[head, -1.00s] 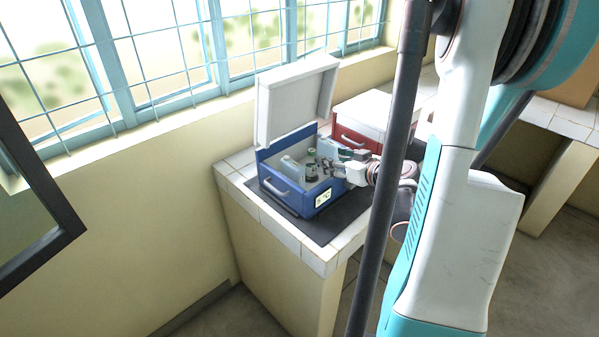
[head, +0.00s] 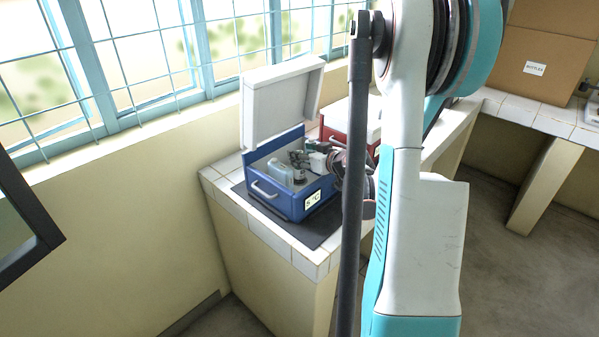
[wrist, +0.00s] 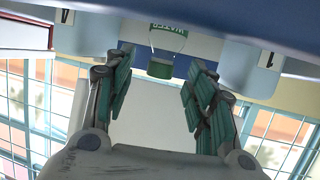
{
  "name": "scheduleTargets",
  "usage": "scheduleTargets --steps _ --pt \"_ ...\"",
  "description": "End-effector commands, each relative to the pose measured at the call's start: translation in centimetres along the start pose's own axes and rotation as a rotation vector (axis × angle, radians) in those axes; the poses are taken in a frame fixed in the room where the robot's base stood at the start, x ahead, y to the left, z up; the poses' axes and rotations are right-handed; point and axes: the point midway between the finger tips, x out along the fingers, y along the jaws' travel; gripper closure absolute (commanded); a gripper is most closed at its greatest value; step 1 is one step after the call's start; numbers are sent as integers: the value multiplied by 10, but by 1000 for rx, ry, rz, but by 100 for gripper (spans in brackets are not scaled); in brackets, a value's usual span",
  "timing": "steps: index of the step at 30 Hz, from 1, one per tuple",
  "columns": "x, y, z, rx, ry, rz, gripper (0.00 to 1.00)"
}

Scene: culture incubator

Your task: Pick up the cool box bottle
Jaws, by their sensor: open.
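The blue cool box (head: 288,207) stands with its white lid (head: 280,103) raised and a temperature display on its front. My gripper (head: 299,159) reaches into it from the right. In the wrist view my gripper (wrist: 162,90) is open, with green-padded fingers well apart. A small clear bottle (wrist: 168,42) with a green cap and a label reading WATER, seen upside down, lies beyond and between the fingertips. The fingers do not appear to touch it. In the head view I cannot make this bottle out clearly; my gripper is near or over its place.
Pale blue blocks (head: 277,171) sit inside the box; numbered ones flank the bottle in the wrist view (wrist: 245,66). A red box with a white lid (head: 349,118) stands behind. A cardboard box (head: 548,50) is on the far counter. The box walls and raised lid are close.

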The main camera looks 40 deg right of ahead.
Motion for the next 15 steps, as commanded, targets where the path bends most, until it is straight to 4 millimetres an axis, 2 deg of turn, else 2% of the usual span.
scheduleTargets --steps 1,4,11,12,15 --pt "10 0 2 -1 0 -1 50" --pt "22 0 2 0 -1 -1 50" --pt "25 0 0 0 0 0 50" --pt "25 0 0 0 0 0 52" --pt "25 0 0 0 0 0 75"
